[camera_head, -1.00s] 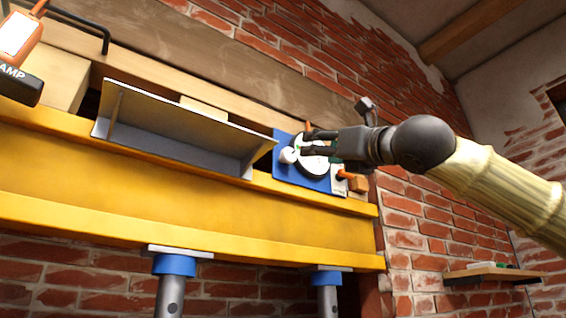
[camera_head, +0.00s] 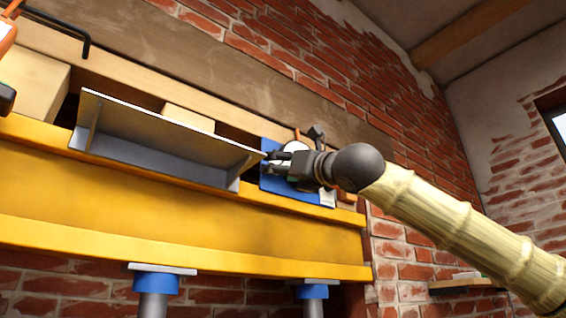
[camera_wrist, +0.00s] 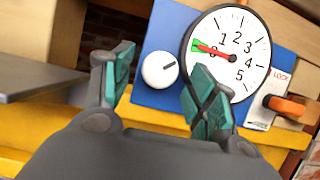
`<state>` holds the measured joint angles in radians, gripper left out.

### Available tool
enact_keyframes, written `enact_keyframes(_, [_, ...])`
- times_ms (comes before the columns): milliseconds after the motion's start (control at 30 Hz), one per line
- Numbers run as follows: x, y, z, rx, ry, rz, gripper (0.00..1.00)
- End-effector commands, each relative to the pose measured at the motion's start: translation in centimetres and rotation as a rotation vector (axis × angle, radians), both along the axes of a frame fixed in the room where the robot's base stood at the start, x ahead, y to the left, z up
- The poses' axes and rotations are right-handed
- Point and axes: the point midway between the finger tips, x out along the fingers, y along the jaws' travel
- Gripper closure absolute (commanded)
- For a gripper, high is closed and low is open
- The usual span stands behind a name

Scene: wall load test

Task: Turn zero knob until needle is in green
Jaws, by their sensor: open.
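In the wrist view the blue panel (camera_wrist: 151,97) carries a white zero knob (camera_wrist: 160,69) and a round white gauge (camera_wrist: 250,35). The knob's dark mark points right and slightly up. The red needle (camera_wrist: 214,52) points left near 0, its tip overlapping the small green zone (camera_wrist: 196,45). My gripper (camera_wrist: 162,64) is open, with teal-padded fingers on either side of the knob's line, apparently short of it; contact cannot be told. The right finger covers the dial's lower left. In the head view my gripper (camera_head: 271,158) hides the knob and most of the gauge on the panel (camera_head: 275,184).
An orange lever (camera_wrist: 284,105) marked LOCK sits right of the gauge. A grey metal angle plate (camera_head: 165,140) stands on the yellow beam (camera_head: 180,210), close to the panel's left. Blue-topped props (camera_head: 156,282) support the beam. Brick wall lies behind.

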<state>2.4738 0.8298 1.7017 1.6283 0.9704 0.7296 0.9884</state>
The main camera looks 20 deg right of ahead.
Motion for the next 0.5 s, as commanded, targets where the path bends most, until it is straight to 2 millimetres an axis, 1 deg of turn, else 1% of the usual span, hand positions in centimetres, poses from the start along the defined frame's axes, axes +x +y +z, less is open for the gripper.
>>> enact_keyframes(100, [0.40,0.13,0.19,0.000,0.000,0.000,0.42])
enact_keyframes(367, [0.44,0.13,0.19,0.000,-0.001,0.000,0.42])
enact_keyframes(433, [0.44,0.12,0.19,0.000,-0.001,0.000,0.51])
enact_keyframes(500, [0.43,0.11,0.19,0.000,-0.001,0.000,0.64])
